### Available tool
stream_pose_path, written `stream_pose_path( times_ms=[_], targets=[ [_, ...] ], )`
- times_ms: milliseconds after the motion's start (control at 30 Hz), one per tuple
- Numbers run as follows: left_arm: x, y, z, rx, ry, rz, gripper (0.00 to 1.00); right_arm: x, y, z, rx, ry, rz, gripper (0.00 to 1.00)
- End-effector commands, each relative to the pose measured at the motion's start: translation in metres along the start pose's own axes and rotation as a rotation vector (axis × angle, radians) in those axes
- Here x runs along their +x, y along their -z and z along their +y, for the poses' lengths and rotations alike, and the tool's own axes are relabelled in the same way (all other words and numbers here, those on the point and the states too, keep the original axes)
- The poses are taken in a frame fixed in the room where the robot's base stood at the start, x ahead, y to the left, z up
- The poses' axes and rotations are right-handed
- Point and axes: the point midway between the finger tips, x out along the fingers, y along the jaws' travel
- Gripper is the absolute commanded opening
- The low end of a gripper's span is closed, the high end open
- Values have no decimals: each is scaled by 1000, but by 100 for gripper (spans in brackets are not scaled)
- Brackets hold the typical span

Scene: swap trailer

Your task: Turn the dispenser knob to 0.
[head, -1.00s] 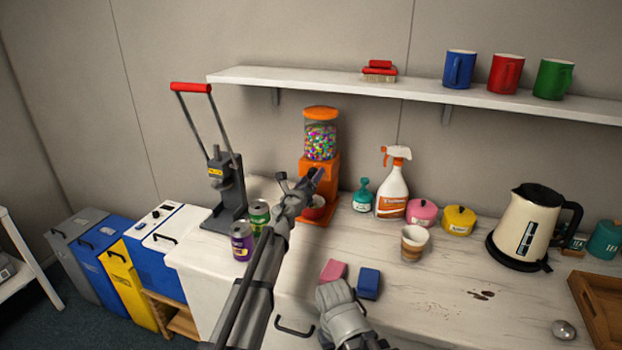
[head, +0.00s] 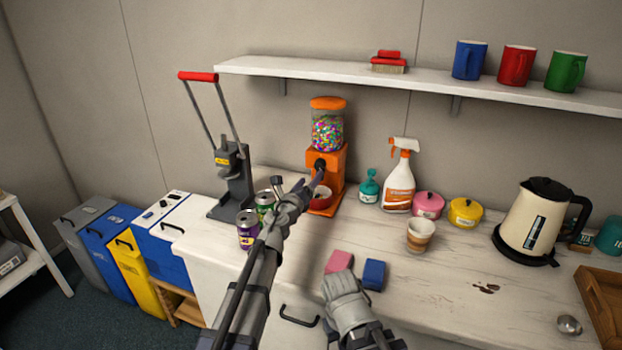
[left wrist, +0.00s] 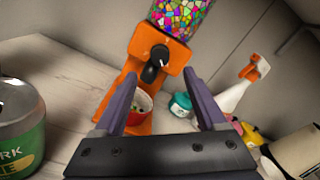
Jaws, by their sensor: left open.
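The orange candy dispenser (head: 328,160), with a clear globe of colourful candy, stands at the back of the counter. Its black knob (left wrist: 155,63) is on the front, seen tilted in the left wrist view, with a white mark near it. A red bowl (head: 321,198) with some candy sits at the dispenser's base. My left gripper (left wrist: 158,92) is open and empty, its fingers pointing at the dispenser with the knob ahead between them, apart from it. In the head view the left gripper (head: 312,182) partly covers the dispenser's front.
A green can (head: 265,203) and a purple can (head: 247,228) stand left of my left arm. A spray bottle (head: 399,180) and teal bottle (head: 369,188) stand right of the dispenser. A paper cup (head: 420,235), a pink sponge (head: 339,261) and a blue sponge (head: 374,274) are nearer.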

Motion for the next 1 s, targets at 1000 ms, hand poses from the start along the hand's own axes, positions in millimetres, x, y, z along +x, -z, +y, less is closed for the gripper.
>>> stream_pose_path(
  times_ms=[1000],
  targets=[
    [37,-1,2,595,0,0,73,0,0,0,0,0,0,0]
  ],
)
